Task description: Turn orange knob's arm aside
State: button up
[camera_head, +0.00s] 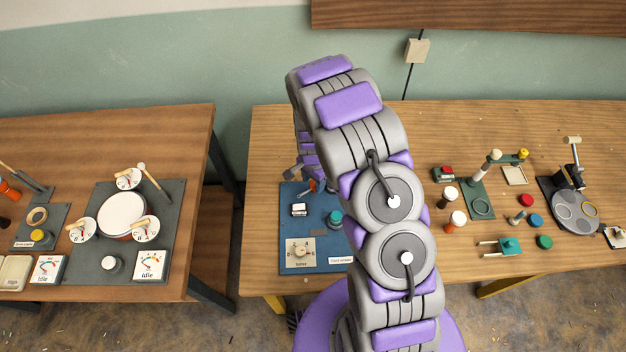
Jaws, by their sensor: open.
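A blue board (290,233) lies on the right-hand table, partly covered by my arm. A small orange piece (312,185) shows near its top edge, just below my gripper; I take it for the orange knob, but its arm cannot be made out clearly. My gripper (303,172) hangs over the top of the board, open and mostly hidden behind my arm. I cannot tell whether it touches the orange piece.
Several small knobs and pegs, a green board (481,204) and a dark plate with discs (573,212) stand right. The left table (195,150) is separate, across a gap.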

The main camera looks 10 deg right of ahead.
aim_at(313, 183)
notch_tip(313, 183, up, 17)
jog(key=p, duration=0.1)
jog(key=shift+r+p, duration=0.15)
jog(key=shift+p, duration=0.2)
dwell(0.5)
